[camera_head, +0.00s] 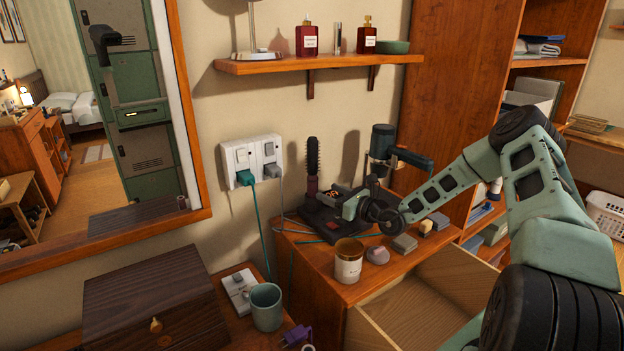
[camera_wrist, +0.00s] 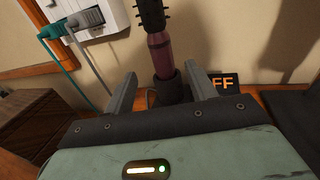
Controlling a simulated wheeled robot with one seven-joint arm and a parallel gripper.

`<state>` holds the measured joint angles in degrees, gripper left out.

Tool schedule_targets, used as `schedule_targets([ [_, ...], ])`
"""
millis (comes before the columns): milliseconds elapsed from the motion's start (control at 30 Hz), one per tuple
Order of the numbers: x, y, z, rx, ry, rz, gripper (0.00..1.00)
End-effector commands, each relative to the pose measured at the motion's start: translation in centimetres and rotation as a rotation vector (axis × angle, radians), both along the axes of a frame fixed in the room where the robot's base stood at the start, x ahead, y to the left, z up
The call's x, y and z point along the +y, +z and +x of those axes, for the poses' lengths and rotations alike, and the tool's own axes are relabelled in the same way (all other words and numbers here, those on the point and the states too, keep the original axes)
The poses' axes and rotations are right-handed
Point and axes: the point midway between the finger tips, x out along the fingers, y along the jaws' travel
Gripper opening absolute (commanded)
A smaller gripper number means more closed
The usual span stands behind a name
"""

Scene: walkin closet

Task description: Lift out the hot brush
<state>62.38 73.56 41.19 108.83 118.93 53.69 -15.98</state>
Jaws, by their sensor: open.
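The hot brush (camera_head: 312,160) stands upright in a dark stand (camera_head: 326,222) on the wooden cabinet top, black bristles up and a dark red handle below. In the wrist view the hot brush (camera_wrist: 159,50) rises at the upper middle, its lower end in a dark round holder (camera_wrist: 170,88). My gripper (camera_head: 350,207) is low over the stand, just right of the brush. In the wrist view my gripper (camera_wrist: 163,92) is open, its two grey fingers on either side of the handle and holder, with gaps visible. Whether the fingertips reach level with the handle is unclear.
A wall outlet (camera_head: 252,160) holds a teal plug and a grey plug with hanging cords. A dark hair tool (camera_head: 383,143) stands behind my gripper. A jar (camera_head: 348,261) and small blocks sit in front. A shelf (camera_head: 320,62) with bottles is above. An open drawer (camera_head: 430,300) juts out below.

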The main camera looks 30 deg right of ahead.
Motion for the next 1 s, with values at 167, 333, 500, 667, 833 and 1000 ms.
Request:
schedule_targets([
  [167,0.7,0.1,2.3,0.0,0.0,0.001,0.56],
  [333,1.0,0.1,3.3,0.0,0.0,0.0,0.56],
  [500,1.5,0.4,5.6,0.0,0.001,0.001,0.56],
  [667,2.0,0.2,7.5,0.0,0.0,0.001,0.56],
  [833,2.1,0.0,8.0,0.001,0.0,0.0,0.56],
  [1000,2.1,0.0,7.9,0.001,0.0,0.0,0.45],
])
